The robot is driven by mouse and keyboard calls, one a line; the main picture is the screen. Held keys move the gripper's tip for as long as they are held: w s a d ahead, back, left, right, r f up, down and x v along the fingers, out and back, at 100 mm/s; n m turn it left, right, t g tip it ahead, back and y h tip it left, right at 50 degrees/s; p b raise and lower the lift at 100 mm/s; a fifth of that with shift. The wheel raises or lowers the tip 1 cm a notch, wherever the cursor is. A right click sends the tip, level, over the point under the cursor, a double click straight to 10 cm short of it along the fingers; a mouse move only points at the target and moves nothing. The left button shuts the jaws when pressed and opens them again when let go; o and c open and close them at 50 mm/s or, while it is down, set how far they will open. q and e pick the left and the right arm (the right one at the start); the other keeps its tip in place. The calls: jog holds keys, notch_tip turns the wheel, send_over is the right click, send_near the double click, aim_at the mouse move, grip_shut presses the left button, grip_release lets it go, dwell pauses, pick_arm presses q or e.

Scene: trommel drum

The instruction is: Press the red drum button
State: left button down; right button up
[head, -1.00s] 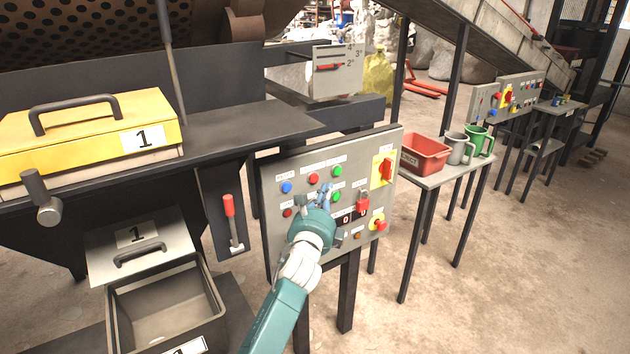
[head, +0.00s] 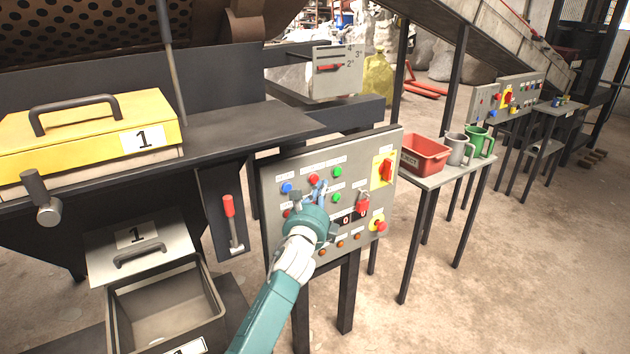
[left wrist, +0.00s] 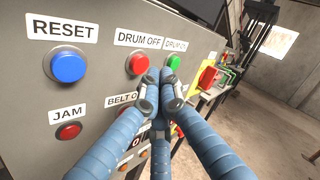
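The red DRUM OFF button (left wrist: 138,64) is in the top row of the grey control panel, between the blue RESET button (left wrist: 68,66) and a green button (left wrist: 174,62). In the head view the red button (head: 313,179) shows just above my fingertips. My left gripper (head: 321,187) is in front of the panel. In the left wrist view its blue fingers (left wrist: 160,88) are brought together with nothing between them. The fingertips appear just below and right of the red button. I cannot tell whether they touch the panel.
The control panel (head: 275,222) also carries a red JAM button (left wrist: 68,131), a red-and-yellow rotary switch (head: 384,170) and a red padlock (head: 362,202). A side table with a red bin (head: 425,155) stands to the right. A yellow box (head: 75,135) is at left.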

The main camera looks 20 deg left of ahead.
pick_arm(q)
jog(key=shift+w+a, duration=0.1)
jog(key=shift+a, duration=0.05)
dwell(0.7)
jog(key=shift+w+a, duration=0.15)
jog(key=shift+a, duration=0.05)
jog(key=shift+w+a, duration=0.25)
jog(key=shift+a, duration=0.1)
dwell(0.9)
jog(key=shift+d, duration=0.1)
jog(key=shift+s+d, duration=0.55)
jog(key=s+d, duration=0.1)
jog(key=d, duration=0.1)
jog(key=s+d, duration=0.2)
dwell(0.6)
dwell(0.5)
